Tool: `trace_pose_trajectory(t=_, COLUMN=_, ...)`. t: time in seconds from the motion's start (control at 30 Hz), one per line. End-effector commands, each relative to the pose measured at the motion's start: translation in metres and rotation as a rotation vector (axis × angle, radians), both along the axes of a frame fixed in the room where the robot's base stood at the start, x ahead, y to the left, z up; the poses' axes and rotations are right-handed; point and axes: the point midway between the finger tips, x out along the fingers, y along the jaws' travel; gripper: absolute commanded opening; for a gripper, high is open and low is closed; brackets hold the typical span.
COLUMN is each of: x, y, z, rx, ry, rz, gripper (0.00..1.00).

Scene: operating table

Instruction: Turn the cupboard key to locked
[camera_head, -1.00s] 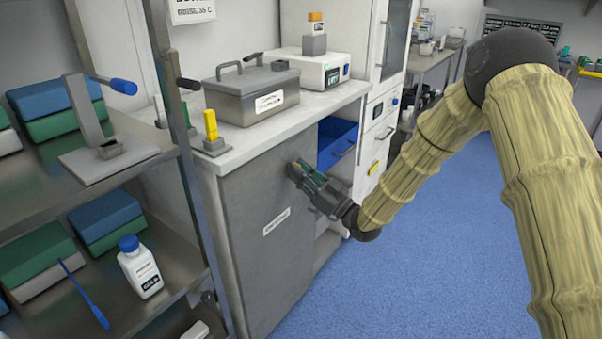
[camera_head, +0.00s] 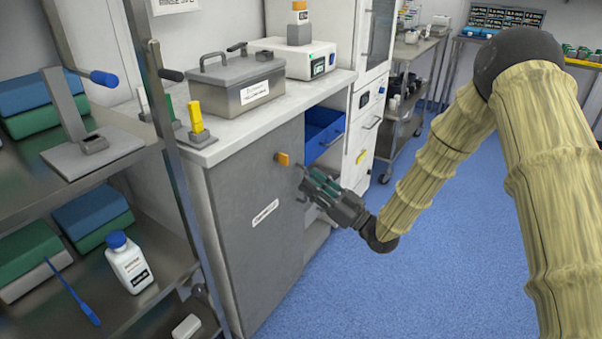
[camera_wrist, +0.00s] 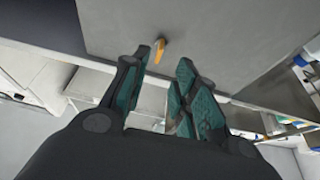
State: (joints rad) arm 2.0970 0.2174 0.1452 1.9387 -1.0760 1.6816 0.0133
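The cupboard key (camera_head: 284,159) is a small orange tab high on the grey cupboard door (camera_head: 250,195). In the wrist view the key (camera_wrist: 159,50) shows as a narrow yellow-orange piece standing out from the grey panel. I cannot tell from its look whether it is locked. My gripper (camera_head: 308,180) is to the right of the key in the head view and apart from it. In the wrist view my gripper (camera_wrist: 164,60) has its two green-padded fingers spread with nothing between them, and the key lies just beyond the gap.
A blue bin (camera_head: 323,135) sits in an open bay right of the door. A metal box (camera_head: 238,84) and yellow block (camera_head: 196,118) stand on the worktop (camera_head: 290,105). A steel shelf (camera_head: 125,160) is at left. The blue floor (camera_head: 350,290) at right is clear.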

Motion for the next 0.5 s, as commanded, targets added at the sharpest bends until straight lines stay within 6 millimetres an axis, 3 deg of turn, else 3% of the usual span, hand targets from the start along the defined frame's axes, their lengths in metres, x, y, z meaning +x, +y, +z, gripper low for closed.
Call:
trace_pose_trajectory(t=0.2, x=-0.012, y=-0.017, z=-0.009, rx=0.000, ry=0.000, rz=0.000, gripper=0.29)
trace_pose_trajectory(t=0.5, x=-0.015, y=-0.021, z=-0.011, rx=-0.001, ry=-0.001, rz=0.000, gripper=0.29)
